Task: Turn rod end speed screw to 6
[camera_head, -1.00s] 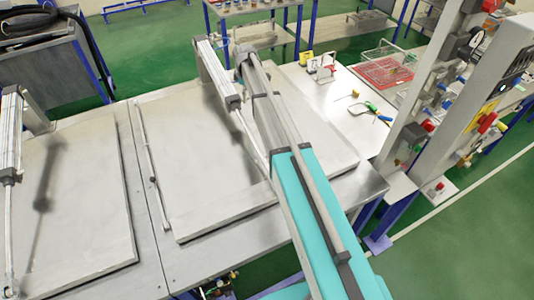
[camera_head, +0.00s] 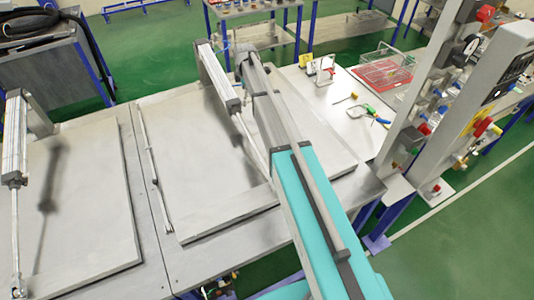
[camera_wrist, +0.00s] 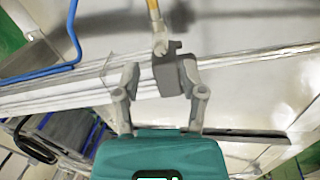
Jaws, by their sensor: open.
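A pneumatic cylinder (camera_head: 217,75) with a silver body stands tilted over the middle lid (camera_head: 200,140) in the head view, its thin rod reaching down to the lid. My arm passes over the lid and hides part of it; my gripper cannot be made out there. In the wrist view my gripper (camera_wrist: 158,66) is open, its fingers spread on both sides of a dark grey block (camera_wrist: 169,76). I cannot tell whether they touch it. A pale fitting with a yellowish tube (camera_wrist: 157,28) is just beyond the block. The speed screw and its scale cannot be made out.
A second cylinder (camera_head: 14,140) and lid (camera_head: 80,200) are at the left. Upright posts with valves (camera_head: 430,100) stand at the right. Behind the lids are a white bench with a red tray (camera_head: 385,72) and small tools. A blue tube (camera_wrist: 75,40) runs near the gripper.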

